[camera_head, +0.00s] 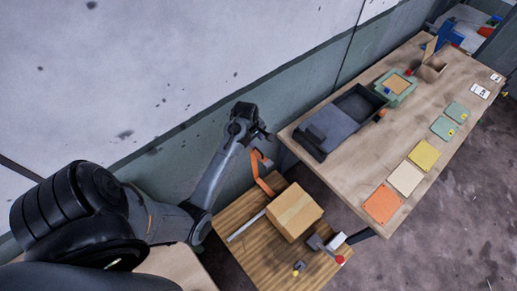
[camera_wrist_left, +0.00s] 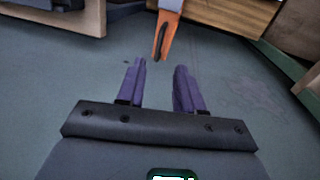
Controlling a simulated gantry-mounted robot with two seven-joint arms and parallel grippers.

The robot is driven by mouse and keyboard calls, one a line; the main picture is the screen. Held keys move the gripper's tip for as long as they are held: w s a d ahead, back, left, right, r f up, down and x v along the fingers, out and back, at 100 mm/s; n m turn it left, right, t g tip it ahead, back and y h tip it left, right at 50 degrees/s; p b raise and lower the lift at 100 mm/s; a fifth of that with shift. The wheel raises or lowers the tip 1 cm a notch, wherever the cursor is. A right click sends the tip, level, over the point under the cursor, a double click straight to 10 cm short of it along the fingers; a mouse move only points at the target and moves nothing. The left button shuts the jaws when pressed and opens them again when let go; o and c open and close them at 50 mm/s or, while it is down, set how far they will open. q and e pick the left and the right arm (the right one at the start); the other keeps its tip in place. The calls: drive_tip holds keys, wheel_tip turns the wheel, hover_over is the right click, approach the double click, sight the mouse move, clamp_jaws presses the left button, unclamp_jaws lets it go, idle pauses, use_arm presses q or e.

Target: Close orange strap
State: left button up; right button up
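The orange strap (camera_head: 262,174) rises from the wooden stand beside the cardboard box in the head view, its top bent over. In the left wrist view the strap (camera_wrist_left: 166,34) hangs ahead of my fingers, roughly in line with the gap between them. Its end looks forked or folded. My left gripper (camera_head: 266,135) is just above the strap's top in the head view. In the wrist view my left gripper (camera_wrist_left: 160,66) is open, with its two purple fingers apart and nothing between them. Whether a finger touches the strap cannot be told. My right gripper is not in view.
The cardboard box (camera_head: 294,212) sits on the wooden stand (camera_head: 247,262). A grey device with a red knob (camera_head: 340,260) is in front of it. The long table (camera_head: 340,165) holds a dark open case (camera_head: 357,107) and several coloured squares. The wall is close behind my left gripper.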

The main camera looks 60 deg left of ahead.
sight(259, 151)
use_arm(q)
drive_tip(key=f, duration=0.3)
drive_tip(key=w+f, duration=0.1)
drive_tip(key=f, duration=0.2)
drive_tip(key=w+f, duration=0.1)
drive_tip(key=f, duration=0.3)
drive_tip(key=shift+a, duration=0.25)
clamp_jaws()
idle(1.2)
